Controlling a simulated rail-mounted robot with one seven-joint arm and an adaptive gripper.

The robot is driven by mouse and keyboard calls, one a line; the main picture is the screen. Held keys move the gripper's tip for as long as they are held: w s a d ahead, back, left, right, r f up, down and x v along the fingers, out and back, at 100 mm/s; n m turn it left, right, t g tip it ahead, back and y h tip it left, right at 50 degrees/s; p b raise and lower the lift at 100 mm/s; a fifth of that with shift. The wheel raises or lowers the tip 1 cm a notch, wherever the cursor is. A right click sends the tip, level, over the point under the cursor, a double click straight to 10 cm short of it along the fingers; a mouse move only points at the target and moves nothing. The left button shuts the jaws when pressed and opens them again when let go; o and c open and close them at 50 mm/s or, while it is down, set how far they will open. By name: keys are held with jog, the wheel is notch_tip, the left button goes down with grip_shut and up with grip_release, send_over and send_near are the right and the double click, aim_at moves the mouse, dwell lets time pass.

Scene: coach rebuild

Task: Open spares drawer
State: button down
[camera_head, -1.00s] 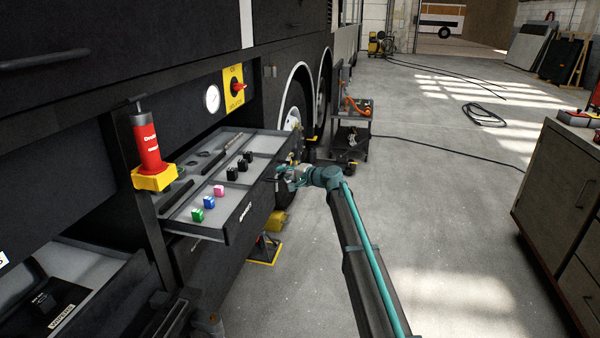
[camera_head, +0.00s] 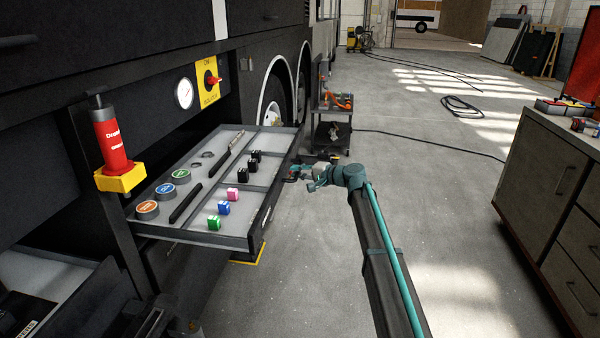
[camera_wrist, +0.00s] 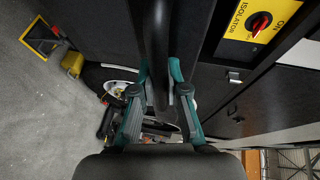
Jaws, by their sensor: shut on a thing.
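The spares drawer (camera_head: 190,237) stands pulled well out from the dark coach side in the head view. It holds green, blue, pink and black small blocks, dark rods and several round labelled discs. My gripper (camera_head: 300,175) is at the drawer's front, at its far end. In the wrist view my gripper (camera_wrist: 161,95) has its two teal fingers on either side of a dark bar, the drawer handle (camera_wrist: 159,50). It is shut on this handle. The drawer's label is hard to read from here.
A red cylinder in a yellow holder (camera_head: 120,178) stands left of the drawer. A lower open drawer (camera_head: 50,285) is at bottom left. A tool cart (camera_head: 332,115) stands behind my gripper. A cabinet (camera_head: 545,190) is at right. The floor between is clear.

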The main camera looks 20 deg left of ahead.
jog(key=c, duration=1.2)
grip_release()
jog(key=shift+a, duration=0.1)
jog(key=v, duration=1.2)
jog(key=shift+f, duration=0.1)
